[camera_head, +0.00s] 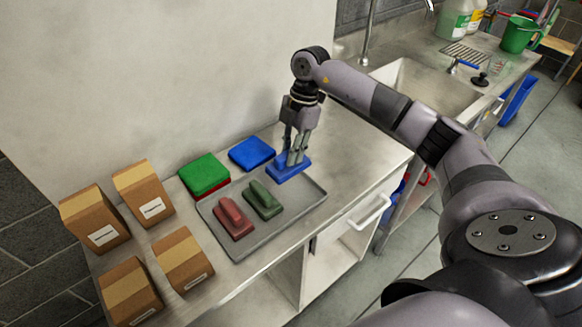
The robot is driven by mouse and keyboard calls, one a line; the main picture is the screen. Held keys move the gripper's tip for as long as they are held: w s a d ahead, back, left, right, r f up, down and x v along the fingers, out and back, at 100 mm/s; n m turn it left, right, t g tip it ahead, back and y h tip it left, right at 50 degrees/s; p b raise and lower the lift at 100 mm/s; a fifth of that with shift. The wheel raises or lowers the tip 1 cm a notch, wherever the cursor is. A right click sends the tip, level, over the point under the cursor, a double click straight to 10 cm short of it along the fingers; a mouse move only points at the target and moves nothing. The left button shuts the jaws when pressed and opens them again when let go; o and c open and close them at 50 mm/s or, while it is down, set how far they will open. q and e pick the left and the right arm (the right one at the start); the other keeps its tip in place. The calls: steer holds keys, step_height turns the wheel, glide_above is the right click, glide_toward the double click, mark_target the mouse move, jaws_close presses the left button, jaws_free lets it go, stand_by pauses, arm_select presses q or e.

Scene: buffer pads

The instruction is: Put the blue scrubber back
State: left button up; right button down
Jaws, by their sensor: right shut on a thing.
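The blue scrubber (289,171) is at the upper right part of the grey tray (300,204), and my right gripper (292,158) is shut on its top from above. I cannot tell whether the scrubber touches the tray or is just above it. A red scrubber (233,220) and a green scrubber (262,200) lie on the tray to its left. My left gripper is not in view.
A blue pad (252,153) and a green pad (204,173) on a red one lie behind the tray. Several cardboard boxes (143,194) stand at the left. A sink (425,88) is at the right. The counter right of the tray is clear.

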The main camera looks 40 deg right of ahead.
steer(key=x, duration=0.2)
steer(key=d+x, duration=0.1)
steer(key=x, duration=0.1)
steer(key=p+x, duration=0.1)
steer(key=x, duration=0.1)
steer(key=shift+w+d+f, duration=0.1)
steer(key=shift+d+f, duration=0.1)
steer(key=shift+f, duration=0.5)
steer(key=shift+f, duration=0.1)
steer(key=c, duration=1.4)
jaws_free()
steer(key=shift+c, duration=0.2)
steer(key=b+v, duration=0.2)
steer(key=v, duration=1)
